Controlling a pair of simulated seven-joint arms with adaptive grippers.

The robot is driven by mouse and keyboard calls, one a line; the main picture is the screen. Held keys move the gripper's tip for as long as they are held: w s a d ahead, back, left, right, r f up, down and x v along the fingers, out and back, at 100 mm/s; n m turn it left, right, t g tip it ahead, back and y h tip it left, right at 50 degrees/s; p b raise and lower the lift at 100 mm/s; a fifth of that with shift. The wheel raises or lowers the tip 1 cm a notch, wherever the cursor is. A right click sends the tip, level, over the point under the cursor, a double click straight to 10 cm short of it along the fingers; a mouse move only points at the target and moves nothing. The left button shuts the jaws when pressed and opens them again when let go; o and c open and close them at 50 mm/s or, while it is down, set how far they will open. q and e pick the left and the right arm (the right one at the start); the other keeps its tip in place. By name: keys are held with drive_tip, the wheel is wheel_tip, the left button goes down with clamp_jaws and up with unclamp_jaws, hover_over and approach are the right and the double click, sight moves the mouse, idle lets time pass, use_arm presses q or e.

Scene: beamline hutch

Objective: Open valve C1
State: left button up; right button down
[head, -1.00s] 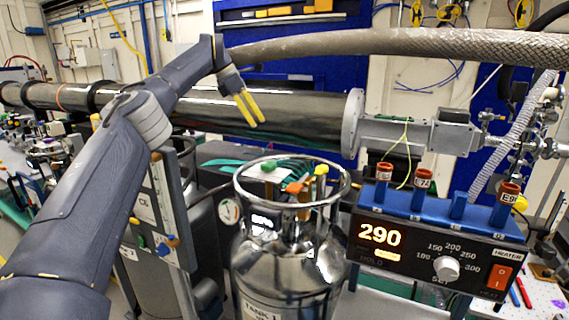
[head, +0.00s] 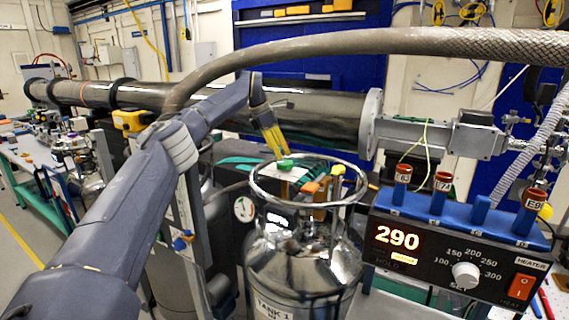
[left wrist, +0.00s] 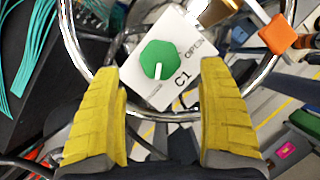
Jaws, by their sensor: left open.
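Valve C1 is a green octagonal knob (left wrist: 160,59) with a white pointer line, on a white plate (left wrist: 184,88) marked C1 and OPEN. The line points down in the left wrist view, away from the OPEN mark at upper right. In the head view the green knob (head: 286,165) sits inside the top ring (head: 258,190) of the steel tank (head: 300,265). My left gripper (head: 275,152) is open, its yellow fingers just above the knob. In the left wrist view the left gripper (left wrist: 163,95) has the knob ahead, between and beyond its fingertips. My right gripper is not in view.
An orange knob (left wrist: 277,33) stands close to the right of C1, inside the ring area. The heater box (head: 440,255) reading 290 stands right of the tank. A braided hose (head: 400,42) and a thick steel pipe (head: 320,118) run behind.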

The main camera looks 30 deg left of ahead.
sight(285, 162)
use_arm(q)
drive_tip(key=shift+x, duration=2.75)
drive_tip(key=shift+c, duration=0.2)
drive_tip(key=c, duration=1.2)
